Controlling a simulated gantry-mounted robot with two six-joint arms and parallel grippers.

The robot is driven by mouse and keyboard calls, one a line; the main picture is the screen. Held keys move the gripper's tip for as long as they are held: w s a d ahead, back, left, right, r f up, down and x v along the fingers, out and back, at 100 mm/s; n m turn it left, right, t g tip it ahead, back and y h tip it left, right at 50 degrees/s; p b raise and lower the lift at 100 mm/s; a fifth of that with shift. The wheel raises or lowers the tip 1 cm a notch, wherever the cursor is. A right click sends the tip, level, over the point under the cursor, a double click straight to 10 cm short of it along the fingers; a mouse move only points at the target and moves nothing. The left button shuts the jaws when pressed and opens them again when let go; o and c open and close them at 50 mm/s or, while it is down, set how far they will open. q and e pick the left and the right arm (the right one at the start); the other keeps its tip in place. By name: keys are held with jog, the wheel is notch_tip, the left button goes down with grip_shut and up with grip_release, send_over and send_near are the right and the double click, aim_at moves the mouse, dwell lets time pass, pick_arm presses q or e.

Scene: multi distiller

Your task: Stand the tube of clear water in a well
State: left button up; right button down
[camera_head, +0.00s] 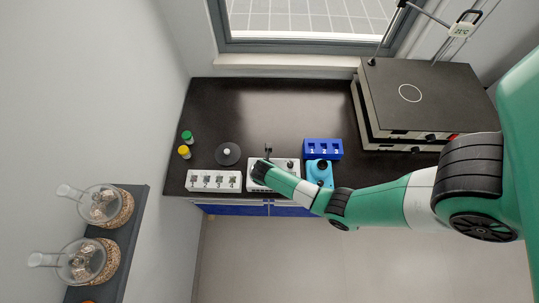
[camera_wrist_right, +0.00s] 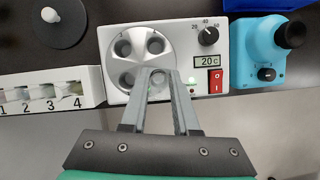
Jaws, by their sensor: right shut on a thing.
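My right gripper (camera_wrist_right: 158,74) is shut, its fingertips close together over the front right well of the white block (camera_wrist_right: 178,34). Between the fingertips is a small pale piece (camera_wrist_right: 158,79), likely the top of the clear tube. Its lower part and its water are hidden, and I cannot tell how deep it sits in the well. The other round wells of the block look dark and empty. In the head view the right arm's gripper end (camera_head: 260,172) covers the left part of the white block (camera_head: 290,162). My left gripper is not in view.
A white rack (camera_wrist_right: 50,72) numbered 1 to 4 stands left of the block. A blue device (camera_wrist_right: 263,58) stands to the right. A blue numbered holder (camera_head: 323,146), a dark disc (camera_head: 228,154) and green-capped (camera_head: 187,135) and yellow-capped (camera_head: 184,151) vials stand around.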

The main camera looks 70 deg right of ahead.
jog(key=shift+f+b, duration=1.15)
jog(key=shift+f, duration=0.55)
jog(key=c, duration=0.6)
grip_release()
jog(key=shift+r, duration=0.15)
notch_tip(320, 180, up, 7)
jog(key=p, duration=0.8)
